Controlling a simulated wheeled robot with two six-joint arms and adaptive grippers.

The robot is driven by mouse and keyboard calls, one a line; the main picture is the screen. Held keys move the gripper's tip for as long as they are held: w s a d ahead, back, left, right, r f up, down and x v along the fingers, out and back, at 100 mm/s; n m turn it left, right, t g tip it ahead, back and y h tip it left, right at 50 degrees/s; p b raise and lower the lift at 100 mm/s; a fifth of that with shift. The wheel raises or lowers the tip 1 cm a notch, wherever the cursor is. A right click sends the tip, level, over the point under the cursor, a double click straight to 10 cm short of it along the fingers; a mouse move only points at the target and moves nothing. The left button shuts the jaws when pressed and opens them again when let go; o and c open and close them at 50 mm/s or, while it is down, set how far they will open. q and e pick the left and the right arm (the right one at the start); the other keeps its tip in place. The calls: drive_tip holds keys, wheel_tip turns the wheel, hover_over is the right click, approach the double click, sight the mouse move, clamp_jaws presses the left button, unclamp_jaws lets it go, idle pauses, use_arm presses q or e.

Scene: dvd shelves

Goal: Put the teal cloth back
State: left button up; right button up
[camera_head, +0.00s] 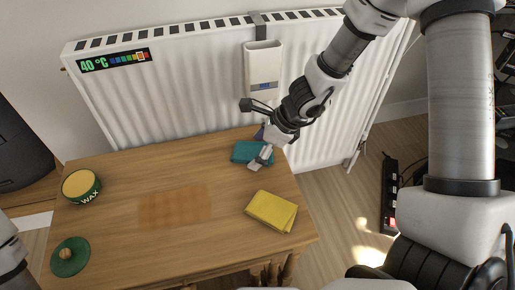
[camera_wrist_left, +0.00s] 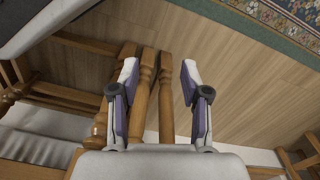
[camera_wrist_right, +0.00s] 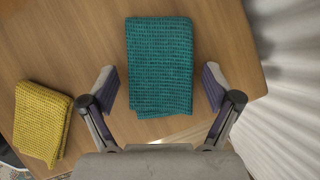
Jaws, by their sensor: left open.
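The teal cloth (camera_head: 250,152) lies folded flat on the wooden table (camera_head: 120,222), near the back right corner. It also shows in the right wrist view (camera_wrist_right: 160,66), ahead of and between the fingers. My right gripper (camera_head: 261,160) is over the cloth's right part in the head view, and in the right wrist view its fingers (camera_wrist_right: 160,90) are spread apart with nothing between them but the cloth beneath. I cannot tell whether the fingers touch it. My left gripper (camera_wrist_left: 160,82) is open and empty, with floor and wooden legs beyond it.
A folded yellow cloth (camera_head: 271,211) lies on the table's right side. A wax tin (camera_head: 81,186) and a green round pad with a knob (camera_head: 70,256) are at the left. A white radiator (camera_head: 190,80) stands behind the table. The table's middle is free, with a darker patch.

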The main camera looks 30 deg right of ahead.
drive_tip(key=shift+r, duration=0.25)
drive_tip(key=p+v, duration=1.2)
drive_tip(key=p, duration=0.1)
drive_tip(key=shift+f, duration=0.1)
idle(1.0)
